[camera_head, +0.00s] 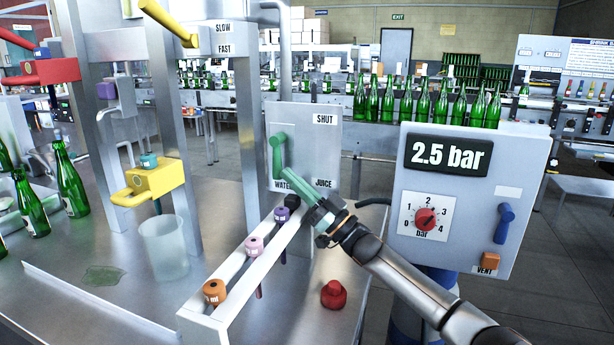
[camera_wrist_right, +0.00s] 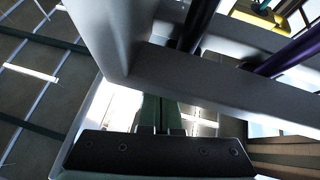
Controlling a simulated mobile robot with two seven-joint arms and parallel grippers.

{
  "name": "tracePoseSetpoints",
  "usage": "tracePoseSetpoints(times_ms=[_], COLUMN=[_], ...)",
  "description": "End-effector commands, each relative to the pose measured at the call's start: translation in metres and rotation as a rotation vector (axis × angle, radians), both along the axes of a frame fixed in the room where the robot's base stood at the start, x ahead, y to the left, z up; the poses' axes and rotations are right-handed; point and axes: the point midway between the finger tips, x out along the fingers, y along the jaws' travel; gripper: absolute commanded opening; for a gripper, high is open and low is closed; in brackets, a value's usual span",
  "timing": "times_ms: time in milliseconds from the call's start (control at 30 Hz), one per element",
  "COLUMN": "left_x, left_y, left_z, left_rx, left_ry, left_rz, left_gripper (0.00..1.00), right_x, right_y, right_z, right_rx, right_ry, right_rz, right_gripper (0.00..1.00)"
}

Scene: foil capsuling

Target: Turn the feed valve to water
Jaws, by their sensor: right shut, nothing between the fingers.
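The feed valve is a grey panel (camera_head: 305,122) with labels SHUT at the upper right, WATER at the lower left and JUICE at the lower right. Its green handle (camera_head: 278,158) is upright at the panel's left side, its lower end just above the WATER label (camera_head: 284,185). My right gripper (camera_head: 288,175) is shut and empty, its green fingers reaching up-left in front of the panel. The fingertips are right beside the handle's lower part; I cannot tell whether they touch. In the right wrist view the shut fingers (camera_wrist_right: 160,113) show, but the handle does not. My left gripper is not in view.
A white rack (camera_head: 240,262) holding several coloured tools stands below the panel, close to my right gripper. A red knob-like piece (camera_head: 334,294) lies on the steel table. A control box (camera_head: 465,195) reading 2.5 bar stands at the right. A clear cup (camera_head: 167,250) stands left.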

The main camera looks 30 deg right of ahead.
Motion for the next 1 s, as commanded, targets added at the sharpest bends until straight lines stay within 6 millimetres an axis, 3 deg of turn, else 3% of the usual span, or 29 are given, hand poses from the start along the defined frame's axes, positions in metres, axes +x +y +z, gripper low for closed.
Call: tracePoseSetpoints(times_ms=[333, 733, 1000], left_x=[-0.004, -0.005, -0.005], left_y=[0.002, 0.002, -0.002], left_z=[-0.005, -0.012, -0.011], left_rx=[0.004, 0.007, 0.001], left_ry=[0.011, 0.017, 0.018], left_rz=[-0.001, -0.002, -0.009], left_gripper=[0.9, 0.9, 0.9], right_x=[-0.004, -0.045, -0.054], right_y=[-0.003, -0.028, -0.034], right_z=[-0.004, -0.036, -0.042], right_rx=[0.002, 0.001, 0.001], right_ry=[0.001, 0.001, -0.002], right_rz=[0.0, 0.0, 0.0], right_gripper=[0.0, 0.0, 0.0])
